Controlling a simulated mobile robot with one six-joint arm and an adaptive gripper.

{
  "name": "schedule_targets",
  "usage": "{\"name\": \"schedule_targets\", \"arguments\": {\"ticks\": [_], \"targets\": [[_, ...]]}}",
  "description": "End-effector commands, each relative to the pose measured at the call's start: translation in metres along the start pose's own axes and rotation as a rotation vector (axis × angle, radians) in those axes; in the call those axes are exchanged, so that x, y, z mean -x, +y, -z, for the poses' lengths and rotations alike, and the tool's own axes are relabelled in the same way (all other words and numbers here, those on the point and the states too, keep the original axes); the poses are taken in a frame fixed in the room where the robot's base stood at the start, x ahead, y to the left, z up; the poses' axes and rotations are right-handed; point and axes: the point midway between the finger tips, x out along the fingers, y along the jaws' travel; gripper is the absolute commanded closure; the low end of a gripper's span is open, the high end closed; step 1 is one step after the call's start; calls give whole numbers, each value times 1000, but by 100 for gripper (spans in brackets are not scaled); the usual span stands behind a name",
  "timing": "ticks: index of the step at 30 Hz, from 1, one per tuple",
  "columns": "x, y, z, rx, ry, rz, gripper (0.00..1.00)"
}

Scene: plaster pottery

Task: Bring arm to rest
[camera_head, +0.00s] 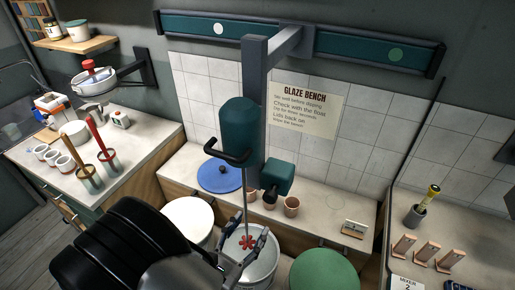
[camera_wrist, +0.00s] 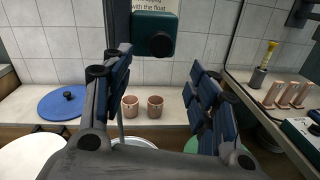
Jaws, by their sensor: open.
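My gripper (camera_wrist: 160,100) is open in the wrist view, its two fingers apart with nothing between them that touches. In the head view my gripper (camera_head: 245,243) is low at the centre, in front of a white bucket (camera_head: 262,272) and partly over it. A red mixer paddle (camera_head: 247,242) on a thin rod hangs from a teal mixer (camera_head: 239,125) and shows between the fingers. I cannot tell from the head view whether a finger touches the rod.
A blue lid (camera_head: 219,176) and small terracotta cups (camera_head: 291,206) sit on the bench. A white-lidded bucket (camera_head: 188,217) and a green lid (camera_head: 323,270) flank the open bucket. A black handle (camera_head: 228,154) juts from the mixer. Wooden stands (camera_head: 428,251) are at the right.

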Motion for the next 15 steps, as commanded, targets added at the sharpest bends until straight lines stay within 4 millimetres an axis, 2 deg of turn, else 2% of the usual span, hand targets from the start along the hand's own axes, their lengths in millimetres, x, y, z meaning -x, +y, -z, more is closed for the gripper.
{"name": "schedule_targets", "arguments": {"ticks": [5, 8, 11, 12, 15], "targets": [[-7, -7, -8, -24, 2, 47, 46], [-23, -31, -27, -90, 9, 181, 46], [-40, -73, -53, -201, 28, 393, 46], [-44, -92, -62, -255, 39, 490, 46], [-46, -140, -81, -403, 72, 719, 46]]}}
